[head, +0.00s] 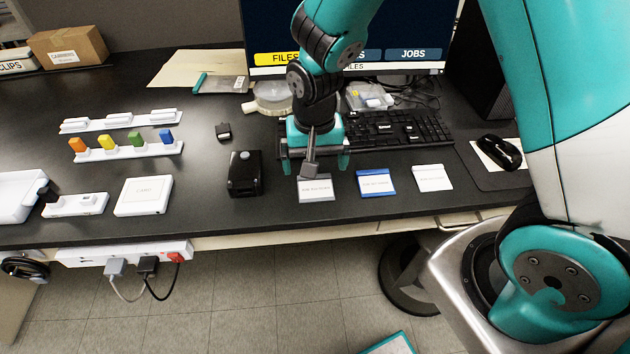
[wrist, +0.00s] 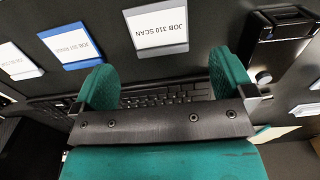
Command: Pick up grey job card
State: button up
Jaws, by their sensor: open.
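The grey job card (head: 314,190) lies on the dark desk near its front edge, at the left end of a row of three cards. In the wrist view the grey card (wrist: 158,28) reads "JOB 310 SCAN" and lies beyond the fingertips, roughly between them. My gripper (head: 315,166) is open and empty, just behind and above the card, with its fingers apart. In the wrist view the gripper's green fingers (wrist: 165,80) are spread and nothing is between them. In the head view my gripper covers the card's back edge.
A blue-edged card (head: 376,183) and a white card (head: 432,178) lie to the right. A black box (head: 245,174) stands close on the left. The keyboard (head: 400,130) is behind. Bare desk lies between the cards and the front edge.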

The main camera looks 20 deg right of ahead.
aim_at(315, 188)
jog(key=shift+f+p, duration=0.85)
jog(key=shift+f, duration=2.3)
jog(key=c, duration=0.8)
